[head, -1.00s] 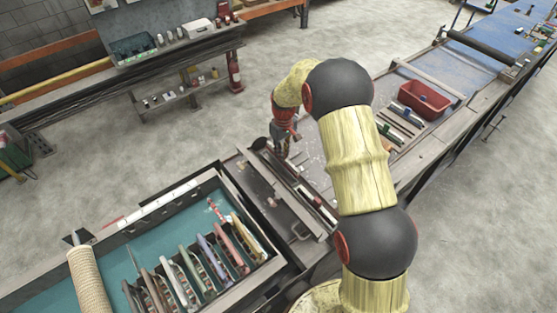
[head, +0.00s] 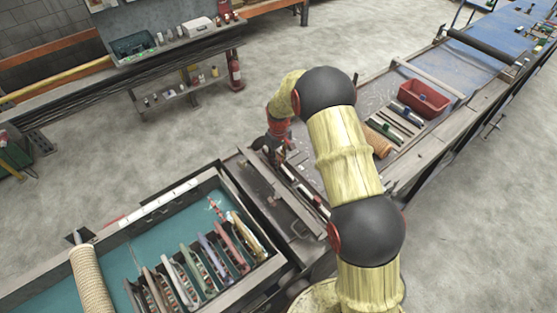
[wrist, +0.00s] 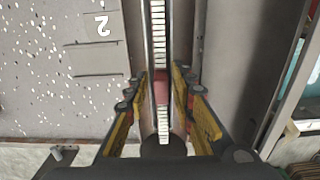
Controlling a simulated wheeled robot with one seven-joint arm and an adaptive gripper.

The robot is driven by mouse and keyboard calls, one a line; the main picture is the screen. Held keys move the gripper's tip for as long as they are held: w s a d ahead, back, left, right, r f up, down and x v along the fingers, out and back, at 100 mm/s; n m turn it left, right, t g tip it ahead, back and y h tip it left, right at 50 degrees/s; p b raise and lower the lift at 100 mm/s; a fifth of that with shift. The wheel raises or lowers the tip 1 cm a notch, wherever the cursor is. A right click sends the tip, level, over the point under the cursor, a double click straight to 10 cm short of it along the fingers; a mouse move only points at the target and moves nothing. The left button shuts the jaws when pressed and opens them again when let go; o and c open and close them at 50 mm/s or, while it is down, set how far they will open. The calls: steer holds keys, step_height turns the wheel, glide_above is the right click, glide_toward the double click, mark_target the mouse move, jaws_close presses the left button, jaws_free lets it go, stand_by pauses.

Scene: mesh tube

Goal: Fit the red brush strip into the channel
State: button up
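My gripper (wrist: 163,85) is over a long narrow channel (wrist: 148,30) in the wrist view. Its two yellow-padded fingers stand apart, one on each side of the channel. Between the fingertips is a small red piece (wrist: 162,88), in line with a white ladder-like strip (wrist: 158,20) running along the channel. Gaps show between the pads and the red piece. I cannot tell whether this piece is the red brush strip or how deep it sits. In the head view my gripper (head: 275,155) is low at the bench's left end, its fingers partly hidden.
A teal-lined tray (head: 120,258) at lower left holds a rack of several coloured slats (head: 205,258). A red bin (head: 424,98) and several small parts lie farther along the bench. A plate marked 2 (wrist: 70,60) borders the channel.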

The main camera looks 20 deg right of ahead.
steer(key=shift+o, duration=0.4)
steer(key=shift+r, duration=0.1)
step_height(320, 180, up, 12)
steer(key=b, duration=0.1)
step_height(320, 180, up, 10)
steer(key=t, duration=0.1)
glide_above(279, 157)
steer(key=s, duration=0.5)
steer(key=s+r+m+t, duration=0.2)
steer(key=s+r, duration=0.9)
steer(key=s+r+m+t, duration=0.2)
steer(key=s+r, duration=0.1)
steer(key=s, duration=1.9)
steer(key=shift+s+r+m+t, duration=0.15)
steer(key=shift+s+m+t, duration=0.15)
steer(key=shift+s, duration=0.05)
